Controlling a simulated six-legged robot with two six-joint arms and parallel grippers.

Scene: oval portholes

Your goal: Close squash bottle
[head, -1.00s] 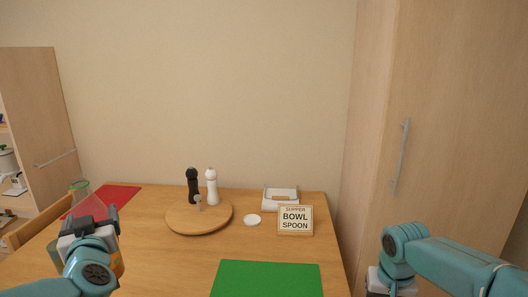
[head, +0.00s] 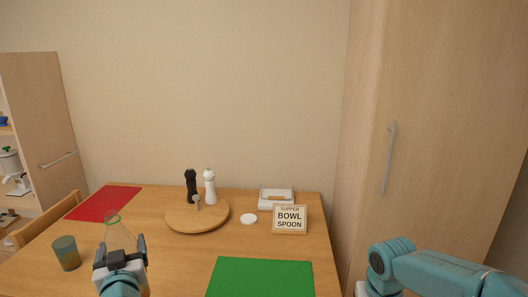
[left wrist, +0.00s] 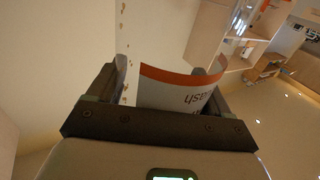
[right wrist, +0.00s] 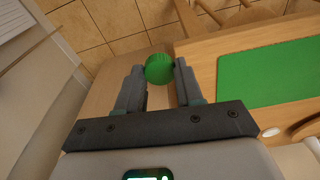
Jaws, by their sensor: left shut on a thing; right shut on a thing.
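The squash bottle (head: 118,234) is clear, with a green ring at its open neck. My left gripper (head: 119,252) is shut on it, holding it nearly upright over the table's left part. In the left wrist view, its white and orange label (left wrist: 180,90) shows upside down between the fingers. The green bottle cap (right wrist: 159,68) is round and ridged. My right gripper (right wrist: 157,78) is shut on it at the fingertips, beyond the table's edge over the tiled floor. In the head view, my right fingers are out of frame. Cap and bottle are well apart.
A round wooden board (head: 190,220) holds black and white mills. A red mat (head: 105,203), a green mat (head: 260,280) and a sign (head: 290,219) lie or stand around. A tall cupboard (head: 440,130) rises at right.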

